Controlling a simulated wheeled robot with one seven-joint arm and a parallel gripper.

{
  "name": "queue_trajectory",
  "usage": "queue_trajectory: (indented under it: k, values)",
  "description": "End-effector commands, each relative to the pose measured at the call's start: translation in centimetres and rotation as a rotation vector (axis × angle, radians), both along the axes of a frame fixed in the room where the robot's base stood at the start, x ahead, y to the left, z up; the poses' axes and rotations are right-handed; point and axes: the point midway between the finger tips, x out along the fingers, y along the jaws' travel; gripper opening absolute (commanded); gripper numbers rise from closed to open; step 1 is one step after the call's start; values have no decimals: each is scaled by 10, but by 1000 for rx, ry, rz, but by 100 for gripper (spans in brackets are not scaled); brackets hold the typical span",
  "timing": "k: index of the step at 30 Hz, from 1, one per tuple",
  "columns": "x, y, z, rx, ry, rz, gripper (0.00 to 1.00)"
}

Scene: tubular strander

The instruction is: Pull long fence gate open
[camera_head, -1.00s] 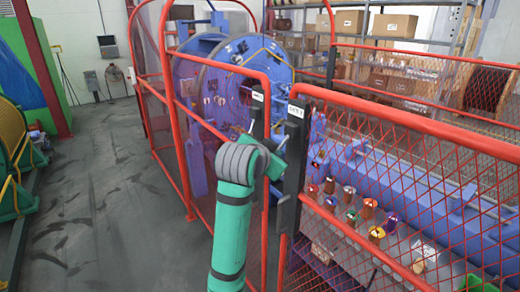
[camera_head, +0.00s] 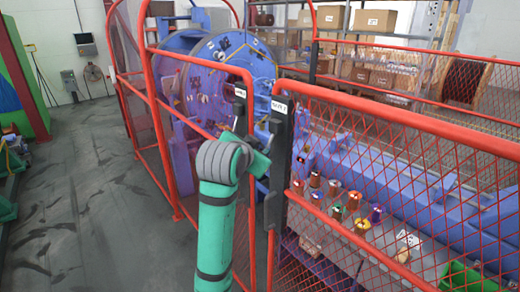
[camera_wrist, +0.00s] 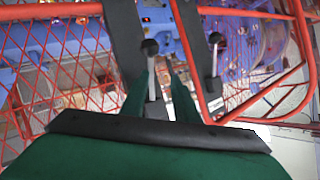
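The long fence gate (camera_head: 395,112) is a red frame with diamond mesh on the right in the head view. Its near end post carries a dark plate (camera_head: 279,150) and a white label, and stands beside the shorter gate's (camera_head: 206,64) end post. In the wrist view, a handle (camera_wrist: 152,80) with a metal stem and black knob rises in front of the long gate's dark plate. My gripper (camera_wrist: 162,75) has its two green fingers apart, with the stem between them, nearer the left finger. Contact cannot be told. In the head view, my arm hides most of the gripper.
A second black-knobbed handle (camera_wrist: 214,60) sits close to the right of my gripper, on the short gate. Behind the fence are the blue strander (camera_head: 235,75) and a bench with several coloured spools (camera_head: 353,200). Open grey floor (camera_head: 85,200) lies to the left.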

Motion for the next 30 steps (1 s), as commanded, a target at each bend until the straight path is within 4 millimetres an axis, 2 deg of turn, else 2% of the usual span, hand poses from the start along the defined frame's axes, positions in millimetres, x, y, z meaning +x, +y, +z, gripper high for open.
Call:
queue_trajectory:
  k: [9, 15, 21, 28, 30]
  values:
    - [-50, 15, 24, 0, -5, -6, 27]
    - [-75, 23, 34, 0, -4, -9, 27]
    - [-85, 28, 38, 1, -2, -6, 27]
    - [-86, 29, 38, 1, -1, -6, 27]
    - [-85, 29, 37, 1, -1, -6, 31]
